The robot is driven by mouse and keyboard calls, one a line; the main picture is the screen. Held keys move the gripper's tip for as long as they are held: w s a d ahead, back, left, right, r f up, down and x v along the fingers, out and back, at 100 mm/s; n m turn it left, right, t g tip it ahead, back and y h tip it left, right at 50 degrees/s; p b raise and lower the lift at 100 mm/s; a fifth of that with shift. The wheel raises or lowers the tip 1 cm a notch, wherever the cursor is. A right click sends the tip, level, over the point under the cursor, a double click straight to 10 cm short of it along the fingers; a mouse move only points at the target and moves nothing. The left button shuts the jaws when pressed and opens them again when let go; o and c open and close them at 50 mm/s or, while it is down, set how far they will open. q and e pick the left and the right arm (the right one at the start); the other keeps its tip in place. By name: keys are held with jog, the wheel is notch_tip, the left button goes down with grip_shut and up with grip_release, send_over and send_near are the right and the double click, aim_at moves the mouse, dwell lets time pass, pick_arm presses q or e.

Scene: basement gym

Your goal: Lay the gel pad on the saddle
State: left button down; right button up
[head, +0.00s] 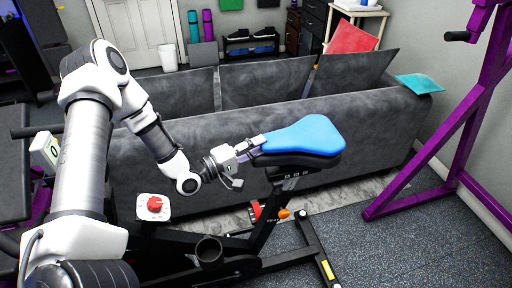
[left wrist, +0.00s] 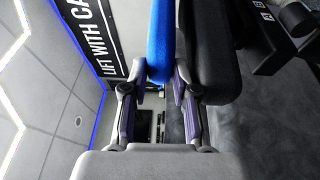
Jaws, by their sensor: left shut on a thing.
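The blue gel pad (head: 305,133) lies flat over the black saddle (head: 318,161) of the exercise bike in the head view. Its narrow end points left, into my left gripper (head: 250,147), which is shut on it. In the left wrist view the pad (left wrist: 160,42) runs out from between the fingers of my left gripper (left wrist: 156,84), edge-on. The black saddle (left wrist: 208,50) lies alongside the pad's underside. The two look very close, but I cannot tell if they touch all along. The pad hides most of the saddle's top. My right gripper is not in view.
A purple rack (head: 455,150) stands on the right. A white box with a red knob (head: 154,203) is below my left arm. Floor is clear at right.

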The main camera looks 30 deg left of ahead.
pick_arm(q)
jog(key=shift+s+d+f, duration=0.1)
jog(key=shift+s+f, duration=0.1)
jog(key=shift+f, duration=0.35)
jog(key=shift+s+d+f, duration=0.1)
jog(key=shift+s+f, duration=0.05)
jog(key=shift+f, duration=0.4)
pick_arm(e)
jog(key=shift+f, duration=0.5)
pick_arm(q)
jog(key=c, duration=0.8)
grip_release()
jog(key=shift+c, duration=0.2)
jog(key=shift+w+r, duration=0.1)
jog(key=shift+r, duration=0.45)
notch_tip(320, 180, up, 11)
jog(key=shift+w+a+f, duration=0.1)
jog(key=shift+f, duration=0.1)
jog(key=shift+w+a+r, duration=0.1)
jog(key=shift+w+r, duration=0.05)
jog(key=shift+r, duration=0.05)
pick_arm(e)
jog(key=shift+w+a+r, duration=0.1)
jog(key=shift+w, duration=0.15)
